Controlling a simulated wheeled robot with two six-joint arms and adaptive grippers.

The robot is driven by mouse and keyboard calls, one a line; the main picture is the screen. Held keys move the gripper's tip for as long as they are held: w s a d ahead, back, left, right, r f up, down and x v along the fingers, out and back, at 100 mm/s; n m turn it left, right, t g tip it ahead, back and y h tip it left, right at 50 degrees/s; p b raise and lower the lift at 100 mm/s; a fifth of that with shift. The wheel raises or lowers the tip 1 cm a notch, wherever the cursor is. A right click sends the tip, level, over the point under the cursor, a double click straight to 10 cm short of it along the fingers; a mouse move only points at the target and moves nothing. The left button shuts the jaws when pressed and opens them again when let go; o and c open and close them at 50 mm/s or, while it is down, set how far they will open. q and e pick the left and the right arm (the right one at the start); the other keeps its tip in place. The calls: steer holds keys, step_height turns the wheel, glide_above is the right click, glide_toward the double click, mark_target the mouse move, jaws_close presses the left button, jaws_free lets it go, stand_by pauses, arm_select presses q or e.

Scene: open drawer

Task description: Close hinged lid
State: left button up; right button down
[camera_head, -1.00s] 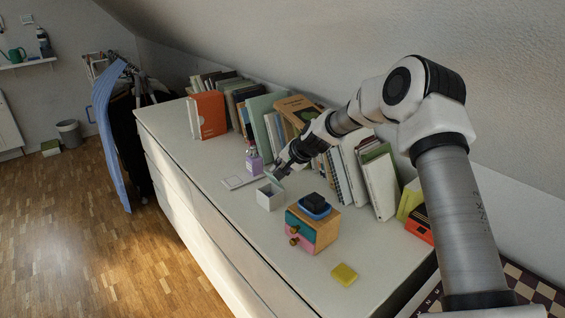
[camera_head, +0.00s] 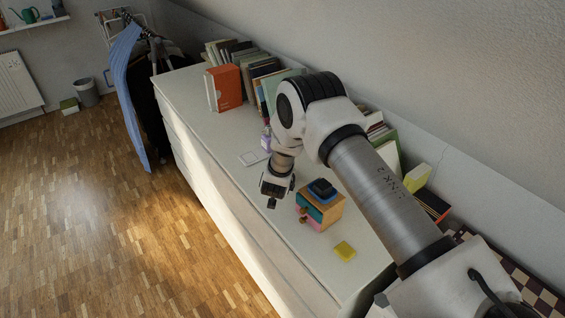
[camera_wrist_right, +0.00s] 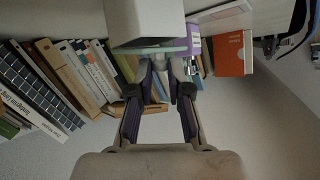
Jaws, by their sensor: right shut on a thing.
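The small white box (camera_wrist_right: 145,22) shows at the top of the right wrist view. A thin pale green panel (camera_wrist_right: 150,49), which looks like its hinged lid, lies along the box's edge. My right gripper (camera_wrist_right: 162,66) has its fingertips close together at this panel and is shut on it; the exact contact is hard to see. In the head view my right gripper (camera_head: 271,203) points down over the dresser, and my wrist hides most or all of the box. My left gripper is in neither view.
A small wooden drawer box (camera_head: 327,212) with a dark block on a blue dish stands close right of my gripper. A yellow block (camera_head: 345,251) lies nearer. A purple bottle (camera_wrist_right: 190,45) is beside the box. Books (camera_head: 227,88) line the wall. The dresser's front edge is close.

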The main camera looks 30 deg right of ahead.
steer(key=shift+a+f+n+h+b, duration=0.35)
steer(key=shift+f+h+b, duration=0.2)
steer(key=shift+h+b, duration=0.2)
steer(key=shift+s+t, duration=0.1)
steer(key=shift+t, duration=0.2)
steer(key=c, duration=1.1)
jaws_free()
steer(key=shift+r, duration=0.1)
steer(key=v, duration=1.1)
steer(key=shift+s+a+r, duration=0.2)
steer(key=shift+s, duration=0.1)
